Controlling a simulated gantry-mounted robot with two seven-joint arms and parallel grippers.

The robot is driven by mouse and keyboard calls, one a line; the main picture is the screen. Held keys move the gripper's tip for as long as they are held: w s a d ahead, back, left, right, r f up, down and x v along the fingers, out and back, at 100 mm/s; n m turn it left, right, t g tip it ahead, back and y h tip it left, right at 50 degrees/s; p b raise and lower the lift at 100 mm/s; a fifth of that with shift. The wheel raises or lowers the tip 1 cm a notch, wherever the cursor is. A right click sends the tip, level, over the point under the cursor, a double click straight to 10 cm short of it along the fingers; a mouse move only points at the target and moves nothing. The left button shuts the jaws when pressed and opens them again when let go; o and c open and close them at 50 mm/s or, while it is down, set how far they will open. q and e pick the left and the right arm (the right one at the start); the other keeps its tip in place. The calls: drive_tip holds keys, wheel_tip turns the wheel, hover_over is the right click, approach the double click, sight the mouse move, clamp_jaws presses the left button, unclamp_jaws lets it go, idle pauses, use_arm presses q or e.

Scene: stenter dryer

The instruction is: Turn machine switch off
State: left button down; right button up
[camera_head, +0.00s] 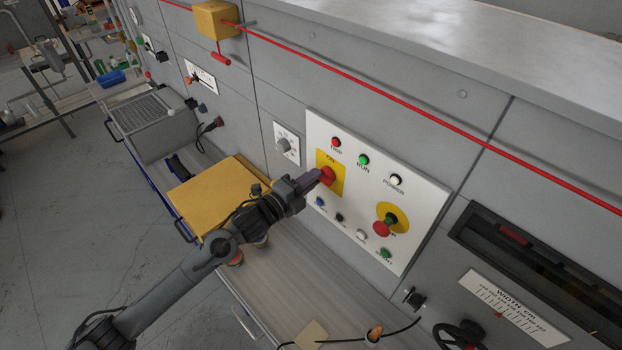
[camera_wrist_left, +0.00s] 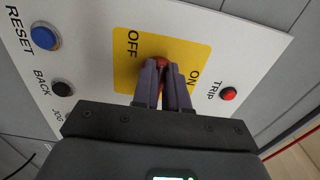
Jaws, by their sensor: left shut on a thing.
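The machine switch (camera_head: 327,175) is a red rotary knob on a yellow plate marked ON on the white control panel. In the left wrist view the red knob (camera_wrist_left: 160,61) sits between the words OFF and ON on the yellow plate (camera_wrist_left: 128,72). My left gripper (camera_head: 318,178) is at the knob, and its two purple-grey fingers (camera_wrist_left: 163,72) are shut on it. The fingers hide most of the knob, so its exact angle is hard to tell. My right gripper is in neither view.
The white panel (camera_head: 428,215) also carries TRIP, RUN and POWER lamps, several small buttons and a red-and-green control on a yellow disc (camera_head: 399,211). A red cord (camera_head: 400,104) runs above. A yellow box (camera_head: 211,193) stands on the ledge below. A handwheel (camera_head: 459,336) is at lower right.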

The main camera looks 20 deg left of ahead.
use_arm(q)
drive_tip(key=c, duration=1.2)
unclamp_jaws()
drive_tip(key=shift+o, duration=0.2)
drive_tip(key=b+v, duration=0.2)
drive_tip(key=v, duration=0.9)
